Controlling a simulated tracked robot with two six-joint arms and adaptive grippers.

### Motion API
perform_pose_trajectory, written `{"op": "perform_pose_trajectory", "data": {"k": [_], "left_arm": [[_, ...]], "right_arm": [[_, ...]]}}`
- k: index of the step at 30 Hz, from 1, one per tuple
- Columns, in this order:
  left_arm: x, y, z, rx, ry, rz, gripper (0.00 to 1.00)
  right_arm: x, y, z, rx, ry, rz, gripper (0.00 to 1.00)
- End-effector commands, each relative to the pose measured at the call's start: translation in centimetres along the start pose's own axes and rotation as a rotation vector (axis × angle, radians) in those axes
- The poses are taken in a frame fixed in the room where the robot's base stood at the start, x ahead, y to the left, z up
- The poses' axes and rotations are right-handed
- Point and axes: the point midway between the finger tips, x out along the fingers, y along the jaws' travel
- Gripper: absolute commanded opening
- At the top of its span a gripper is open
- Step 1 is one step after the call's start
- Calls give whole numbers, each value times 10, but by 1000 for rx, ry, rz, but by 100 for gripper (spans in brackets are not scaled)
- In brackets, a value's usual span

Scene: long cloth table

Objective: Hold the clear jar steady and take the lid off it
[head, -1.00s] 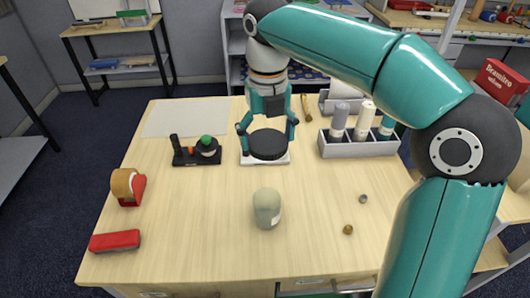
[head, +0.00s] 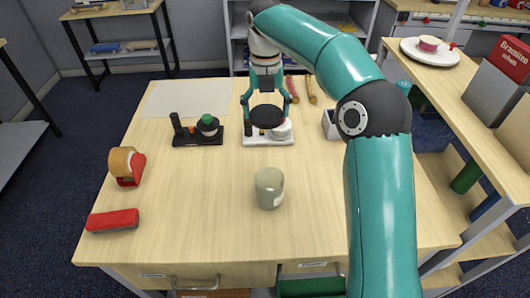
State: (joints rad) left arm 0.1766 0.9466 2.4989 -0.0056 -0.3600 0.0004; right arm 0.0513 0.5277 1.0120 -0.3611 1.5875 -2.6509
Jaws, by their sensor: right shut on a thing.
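The clear jar (head: 269,188), greyish-green and see-through, stands upright near the front middle of the table. Its top shows no black lid, and nothing is holding it. My right gripper (head: 267,122) points down at the back middle of the table, well behind the jar. Its fingers are shut on a round black lid (head: 267,114), held roughly flat. The lid partly covers a white base (head: 254,141) behind the jar; I cannot tell how high above it the lid is. My left gripper is not in view.
A black stand with a green-topped part (head: 197,139) sits left of the white base. A tape dispenser (head: 126,165) and red case (head: 113,220) lie at the left. A grey tray (head: 330,125) is partly hidden by my right arm. The front left middle is clear.

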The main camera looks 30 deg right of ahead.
Motion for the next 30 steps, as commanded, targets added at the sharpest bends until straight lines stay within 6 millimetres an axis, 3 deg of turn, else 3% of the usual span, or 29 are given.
{"op": "perform_pose_trajectory", "data": {"k": [9, 15, 23, 30], "left_arm": [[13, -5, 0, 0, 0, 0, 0], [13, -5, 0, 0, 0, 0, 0], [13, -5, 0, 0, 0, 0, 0], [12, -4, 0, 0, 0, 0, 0]], "right_arm": [[83, 0, -2, 0, 6, -3, 70], [126, 0, -1, 1, 5, -3, 70], [147, 1, -1, 0, 3, -1, 70], [180, 1, -1, 1, 4, -2, 70]]}}
